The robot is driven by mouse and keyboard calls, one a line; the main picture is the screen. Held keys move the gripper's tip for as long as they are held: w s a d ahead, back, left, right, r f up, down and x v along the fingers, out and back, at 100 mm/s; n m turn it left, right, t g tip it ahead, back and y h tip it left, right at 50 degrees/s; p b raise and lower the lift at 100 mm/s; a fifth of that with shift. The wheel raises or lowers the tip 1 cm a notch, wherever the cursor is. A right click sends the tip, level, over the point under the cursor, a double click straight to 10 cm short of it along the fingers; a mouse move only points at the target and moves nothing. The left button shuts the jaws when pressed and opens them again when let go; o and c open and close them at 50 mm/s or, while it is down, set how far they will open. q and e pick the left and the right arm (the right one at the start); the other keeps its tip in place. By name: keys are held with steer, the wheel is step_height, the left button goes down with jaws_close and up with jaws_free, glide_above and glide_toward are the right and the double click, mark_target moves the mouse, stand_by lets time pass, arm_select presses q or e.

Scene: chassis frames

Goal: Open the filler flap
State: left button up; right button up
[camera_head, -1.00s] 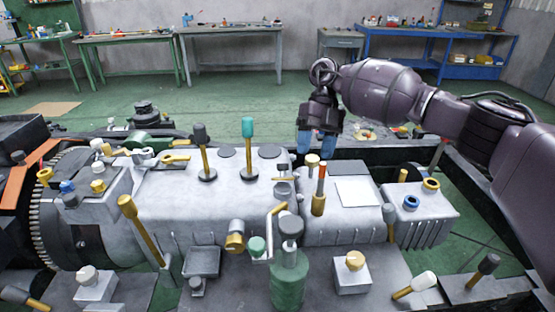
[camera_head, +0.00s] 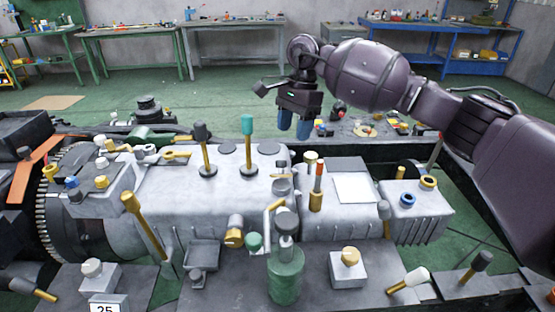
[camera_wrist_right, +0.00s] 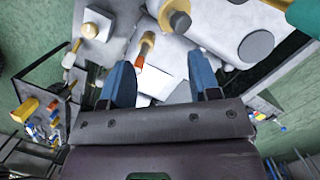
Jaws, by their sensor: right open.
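My right gripper (camera_head: 295,124) hangs fingers-down above the back edge of the grey machine block (camera_head: 215,198). Its blue fingers are apart with nothing between them, as the right wrist view (camera_wrist_right: 162,84) also shows. I cannot tell for certain which part is the filler flap. A short grey stub with a flat dark top (camera_head: 281,185) stands on the block just below the gripper and may be it. No part is in contact with the fingers. My left gripper is not in view.
Close to the gripper stand a teal-topped lever (camera_head: 247,126), a dark-topped lever (camera_head: 201,133) and a red-tipped post (camera_head: 318,180). A green bottle-like cylinder (camera_head: 286,275) stands in front. A tray of coloured small parts (camera_head: 375,129) lies behind. Benches line the far wall.

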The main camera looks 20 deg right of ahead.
mark_target(281, 168)
steer(key=f+n, duration=0.3)
steer(key=n, duration=0.1)
steer(key=w+a+f+n+t, duration=0.1)
steer(key=f+n, duration=0.3)
steer(key=a+f+n, duration=0.1)
steer(key=f+n, duration=0.2)
steer(key=n, duration=0.1)
steer(key=shift+w+a+f+n, duration=0.1)
steer(key=shift+w+f+n, duration=0.1)
steer(key=shift+w+n, duration=0.2)
steer(key=shift+c, duration=0.3)
jaws_close()
